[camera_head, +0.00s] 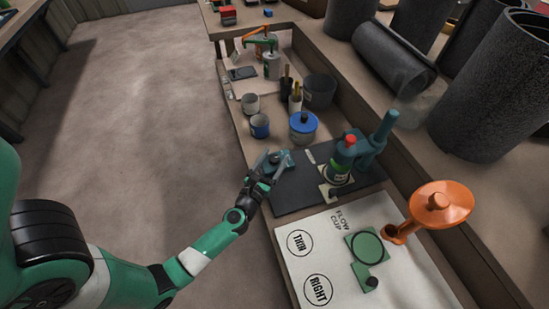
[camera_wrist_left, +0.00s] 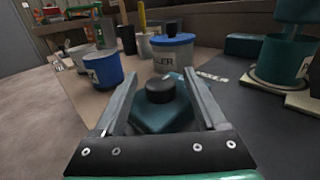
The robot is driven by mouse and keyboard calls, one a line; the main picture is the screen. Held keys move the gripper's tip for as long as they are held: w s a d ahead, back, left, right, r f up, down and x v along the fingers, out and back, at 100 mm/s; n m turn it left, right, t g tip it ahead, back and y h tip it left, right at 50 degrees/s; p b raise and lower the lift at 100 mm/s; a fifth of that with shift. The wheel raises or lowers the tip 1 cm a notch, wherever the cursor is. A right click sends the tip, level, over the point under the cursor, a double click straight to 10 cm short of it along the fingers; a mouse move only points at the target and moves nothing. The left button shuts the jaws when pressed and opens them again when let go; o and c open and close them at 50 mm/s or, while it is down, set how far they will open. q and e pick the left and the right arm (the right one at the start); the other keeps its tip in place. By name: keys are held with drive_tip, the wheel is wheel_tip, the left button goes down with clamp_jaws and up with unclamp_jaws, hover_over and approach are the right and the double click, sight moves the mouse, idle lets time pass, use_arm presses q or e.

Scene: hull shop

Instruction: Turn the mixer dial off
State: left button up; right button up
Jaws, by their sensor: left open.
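The mixer dial is a round black knob (camera_wrist_left: 160,90) on a teal control box (camera_wrist_left: 158,117) in the left wrist view. In the head view, the teal box (camera_head: 286,159) sits at the left edge of a dark mat, partly hidden by my gripper. My left gripper (camera_head: 275,160) is open, with one finger on each side of the knob and visible gaps between fingers and knob. I cannot tell which setting the dial is at. The teal mixer stand (camera_head: 372,150) rises at the mat's right. My right gripper is not in view.
A blue-lidded tub (camera_head: 303,127) and a blue cup (camera_head: 260,126) stand just beyond the control box. A green can with a red top (camera_head: 341,160) stands at the mixer. A white sheet (camera_head: 325,222) and an orange stand (camera_head: 440,203) are nearer. Open floor lies left.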

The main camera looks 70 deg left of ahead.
use_arm(q)
drive_tip(key=shift+w+a, duration=0.2)
drive_tip(key=shift+w, duration=0.05)
clamp_jaws()
drive_tip(key=shift+d+n+g+y, duration=0.1)
drive_tip(key=shift+n+g+y, duration=0.2)
drive_tip(key=shift+y, duration=0.1)
drive_tip(key=n+g+y, duration=0.3)
drive_tip(key=g, duration=0.1)
drive_tip(key=shift+w+n+g, duration=0.1)
drive_tip(key=shift+n+g, duration=0.2)
drive_tip(key=n+g+y, duration=0.1)
drive_tip(key=n+g, duration=0.1)
drive_tip(key=g, duration=0.2)
drive_tip(key=n+g+y, duration=0.1)
drive_tip(key=n+g, duration=0.2)
drive_tip(key=g, duration=0.1)
drive_tip(key=shift+n, duration=0.3)
drive_tip(key=shift+g, duration=0.5)
